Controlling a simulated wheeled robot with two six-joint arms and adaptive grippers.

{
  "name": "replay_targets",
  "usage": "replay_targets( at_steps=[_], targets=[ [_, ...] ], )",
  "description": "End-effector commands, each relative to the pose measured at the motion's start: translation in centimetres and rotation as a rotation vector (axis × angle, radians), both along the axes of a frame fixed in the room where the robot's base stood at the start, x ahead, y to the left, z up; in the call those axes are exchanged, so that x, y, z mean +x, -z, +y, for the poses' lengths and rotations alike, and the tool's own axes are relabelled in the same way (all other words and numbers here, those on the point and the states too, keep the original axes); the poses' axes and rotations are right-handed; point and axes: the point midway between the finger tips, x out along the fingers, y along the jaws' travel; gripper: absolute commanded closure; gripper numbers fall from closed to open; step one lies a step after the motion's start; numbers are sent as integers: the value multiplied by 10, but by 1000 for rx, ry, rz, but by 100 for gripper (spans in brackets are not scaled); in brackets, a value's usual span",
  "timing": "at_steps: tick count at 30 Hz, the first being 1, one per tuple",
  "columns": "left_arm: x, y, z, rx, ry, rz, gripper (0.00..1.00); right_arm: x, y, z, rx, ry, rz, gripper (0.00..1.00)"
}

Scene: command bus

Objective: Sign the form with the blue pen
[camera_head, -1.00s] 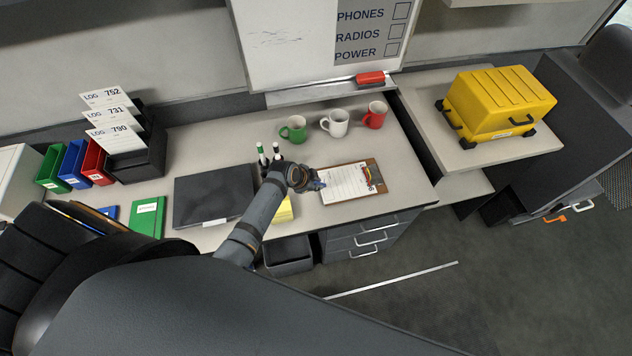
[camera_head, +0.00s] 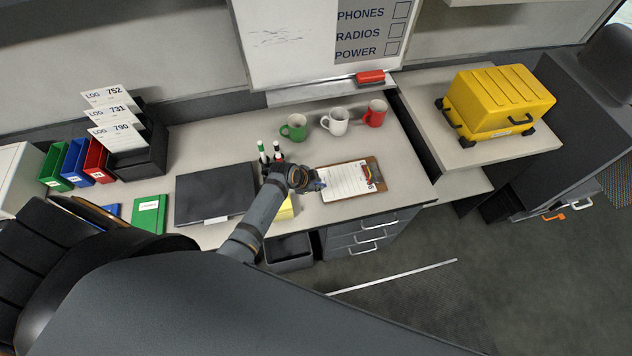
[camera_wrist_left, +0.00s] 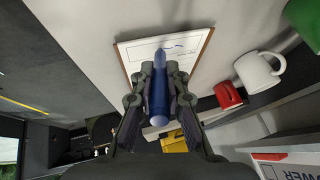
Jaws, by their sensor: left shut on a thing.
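The form is a white sheet (camera_head: 343,184) on a brown clipboard (camera_head: 379,178) that lies flat near the desk's front edge. My left gripper (camera_head: 318,185) is over the left end of the form. It is shut on the blue pen (camera_wrist_left: 159,94), which stands out between its fingers toward the paper (camera_wrist_left: 190,42). In the left wrist view a short blue ink stroke (camera_wrist_left: 173,47) shows on the sheet beside the pen's far end. I cannot tell whether the tip touches the paper. My right gripper is not in view.
A green mug (camera_head: 294,128), a white mug (camera_head: 335,121) and a red mug (camera_head: 376,113) stand behind the clipboard. Markers (camera_head: 277,152) stand left of it, by a dark flat case (camera_head: 213,194) and yellow notes (camera_head: 285,209). A yellow case (camera_head: 499,102) sits at the right.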

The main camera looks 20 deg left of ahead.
Motion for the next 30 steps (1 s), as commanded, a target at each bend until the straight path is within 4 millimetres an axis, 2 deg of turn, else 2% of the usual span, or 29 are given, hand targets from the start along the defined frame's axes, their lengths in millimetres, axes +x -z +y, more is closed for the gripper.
replay_targets(
  at_steps=[30],
  targets=[
    [-5,0,-8,1,0,1,100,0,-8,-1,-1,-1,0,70]
  ],
)
